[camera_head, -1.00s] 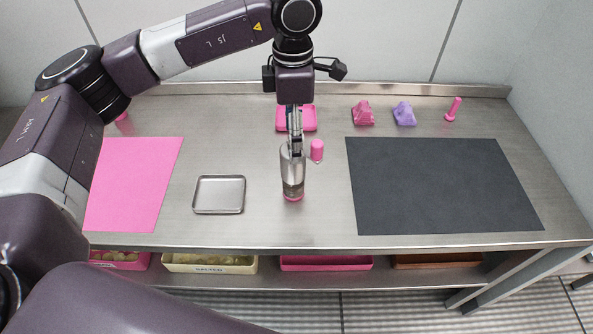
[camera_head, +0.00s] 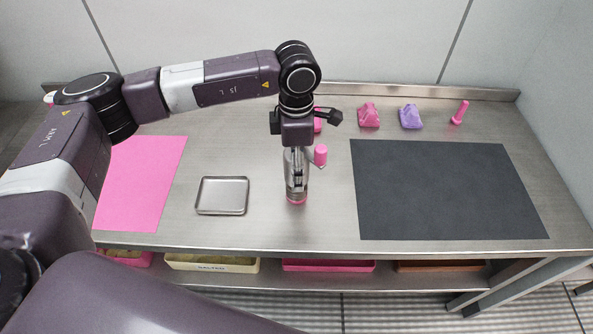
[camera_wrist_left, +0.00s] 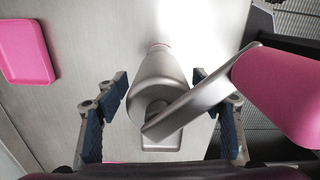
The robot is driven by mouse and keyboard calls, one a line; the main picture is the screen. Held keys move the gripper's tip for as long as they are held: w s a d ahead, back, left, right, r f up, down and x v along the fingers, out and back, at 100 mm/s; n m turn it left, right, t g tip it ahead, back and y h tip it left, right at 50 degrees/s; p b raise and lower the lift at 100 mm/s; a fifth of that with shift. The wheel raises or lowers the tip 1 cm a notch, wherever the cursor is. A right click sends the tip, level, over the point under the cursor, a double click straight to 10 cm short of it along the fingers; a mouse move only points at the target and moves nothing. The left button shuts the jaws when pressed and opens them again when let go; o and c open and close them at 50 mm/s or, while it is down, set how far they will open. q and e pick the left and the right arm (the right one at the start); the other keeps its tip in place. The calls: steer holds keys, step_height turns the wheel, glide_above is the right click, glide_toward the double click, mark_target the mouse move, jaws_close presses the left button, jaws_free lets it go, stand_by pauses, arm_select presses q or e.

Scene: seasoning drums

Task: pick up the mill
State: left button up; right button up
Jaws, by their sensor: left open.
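The mill (camera_head: 296,192) stands upright on the steel table, with a metal body, a pink base and a side crank ending in a pink knob (camera_head: 320,154). My left gripper (camera_head: 296,172) points down over the mill from above and hides part of it. In the left wrist view the mill's metal top (camera_wrist_left: 158,88) lies between the two blue-padded fingers of my left gripper (camera_wrist_left: 160,90), which are open with a gap on each side. The crank reaches past the right finger, and its pink knob (camera_wrist_left: 280,92) is large at the right. My right gripper is not in view.
A metal tray (camera_head: 222,196) and a pink mat (camera_head: 140,185) lie left of the mill. A dark mat (camera_head: 445,190) lies right. Pink (camera_head: 368,116) and purple (camera_head: 411,117) objects and a pink tool (camera_head: 460,112) stand at the back. Bins (camera_head: 328,266) sit on the shelf below.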

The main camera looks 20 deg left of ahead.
arm_select(q)
steer(key=c, duration=1.4)
steer(key=shift+w, duration=0.1)
steer(key=shift+c, duration=0.9)
steer(key=shift+r, duration=0.15)
